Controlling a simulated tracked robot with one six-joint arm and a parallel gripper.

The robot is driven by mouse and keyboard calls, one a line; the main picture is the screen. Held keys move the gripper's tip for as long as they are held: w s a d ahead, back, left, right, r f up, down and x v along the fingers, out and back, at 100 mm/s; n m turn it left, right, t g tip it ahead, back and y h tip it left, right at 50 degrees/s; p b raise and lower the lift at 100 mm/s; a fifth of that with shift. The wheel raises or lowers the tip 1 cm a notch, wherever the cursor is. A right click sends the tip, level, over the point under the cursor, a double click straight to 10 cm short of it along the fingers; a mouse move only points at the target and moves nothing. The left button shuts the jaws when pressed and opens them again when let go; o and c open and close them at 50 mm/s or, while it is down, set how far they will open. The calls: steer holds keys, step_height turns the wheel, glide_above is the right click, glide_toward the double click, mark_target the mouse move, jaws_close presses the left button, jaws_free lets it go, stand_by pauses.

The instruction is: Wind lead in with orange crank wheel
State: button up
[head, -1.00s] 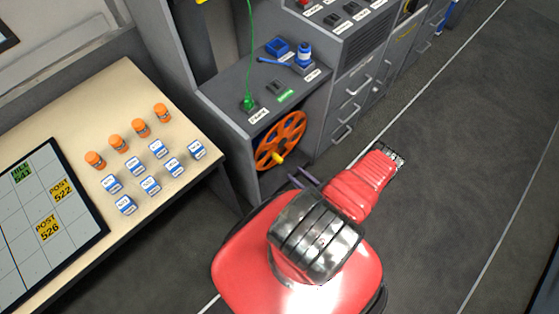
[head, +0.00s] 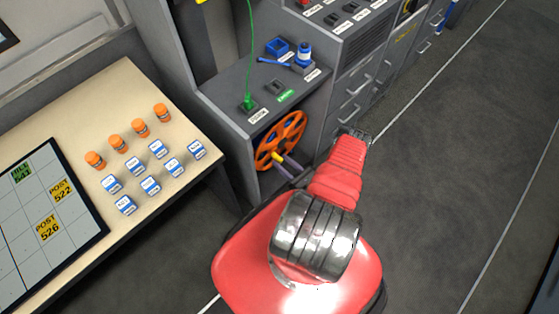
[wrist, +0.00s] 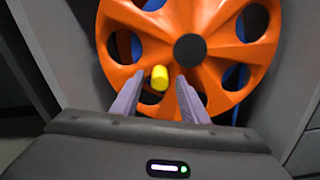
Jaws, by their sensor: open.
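The orange crank wheel (head: 281,140) is set upright in the front of the grey console, below its top. It fills much of the wrist view (wrist: 228,62), with a dark hub and a short yellow handle (wrist: 159,77) low and left of the hub. My gripper (wrist: 158,92) is open, with one grey-purple finger on each side of the handle. I cannot tell whether the fingers touch it. The green lead (head: 249,58) runs from above down to a socket on the console top.
A blue box (head: 277,46) and a blue spool-like item (head: 304,55) stand on the console top. A desk (head: 183,120) to the left holds orange bottles and several blue-white blocks. Drawers with handles (head: 352,106) line the right. Open floor (head: 440,150) lies further right.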

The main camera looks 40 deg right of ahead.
steer(key=shift+w, duration=1.1)
steer(key=shift+c, duration=0.4)
jaws_close()
steer(key=shift+a, duration=0.1)
